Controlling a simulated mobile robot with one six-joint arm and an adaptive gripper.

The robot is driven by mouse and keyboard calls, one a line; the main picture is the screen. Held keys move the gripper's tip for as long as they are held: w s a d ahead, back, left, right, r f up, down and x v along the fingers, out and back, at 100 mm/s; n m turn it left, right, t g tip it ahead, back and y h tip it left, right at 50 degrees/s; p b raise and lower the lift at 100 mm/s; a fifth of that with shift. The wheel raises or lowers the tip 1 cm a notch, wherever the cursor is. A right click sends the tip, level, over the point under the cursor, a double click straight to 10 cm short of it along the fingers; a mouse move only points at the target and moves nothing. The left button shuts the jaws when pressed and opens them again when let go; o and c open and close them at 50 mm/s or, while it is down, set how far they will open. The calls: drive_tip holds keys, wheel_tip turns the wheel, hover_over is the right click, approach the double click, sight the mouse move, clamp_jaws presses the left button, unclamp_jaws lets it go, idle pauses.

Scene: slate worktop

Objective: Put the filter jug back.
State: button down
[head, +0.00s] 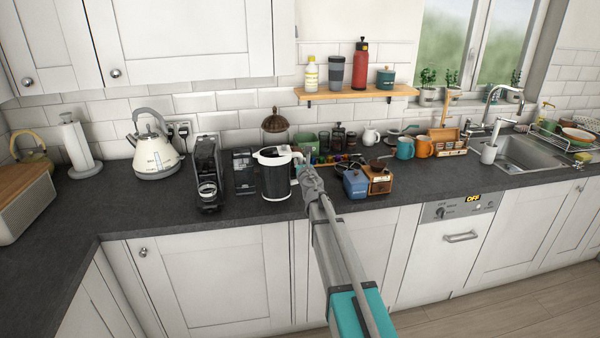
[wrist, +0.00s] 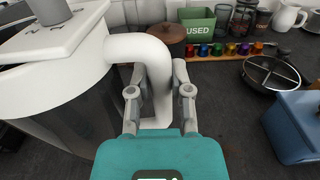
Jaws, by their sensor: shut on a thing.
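The filter jug (head: 274,178) has a dark grey body, a white lid and a white handle. In the head view it is upright at the worktop's front, right of the coffee machine; I cannot tell whether its base touches the worktop. My gripper (head: 304,172) is at its right side, shut on the handle. In the wrist view the jug's white lid (wrist: 50,40) fills the left, and my gripper's fingers (wrist: 159,92) lie on both sides of the white handle (wrist: 150,50). The jug's base is hidden in the wrist view.
A black coffee machine (head: 208,172) and a dark box-shaped thing (head: 244,172) stand left of the jug. A blue grinder (head: 356,183) and wooden grinder (head: 379,178) stand close on the right. A green bin marked "USED" (wrist: 197,24) and a capsule row (wrist: 222,50) are behind. Bare worktop (head: 130,205) lies left.

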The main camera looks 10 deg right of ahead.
drive_tip(key=shift+w+f+b, duration=0.4)
drive_tip(key=shift+f+b, duration=0.1)
drive_tip(key=shift+f, duration=0.1)
drive_tip(key=shift+f+b, duration=1.4)
drive_tip(key=shift+f, duration=0.1)
drive_tip(key=c, duration=0.5)
unclamp_jaws()
drive_tip(key=shift+c, duration=0.2)
drive_tip(key=shift+r, duration=0.2)
drive_tip(key=s, duration=1.2)
drive_tip(key=shift+s+d, duration=0.1)
drive_tip(key=shift+d, duration=0.05)
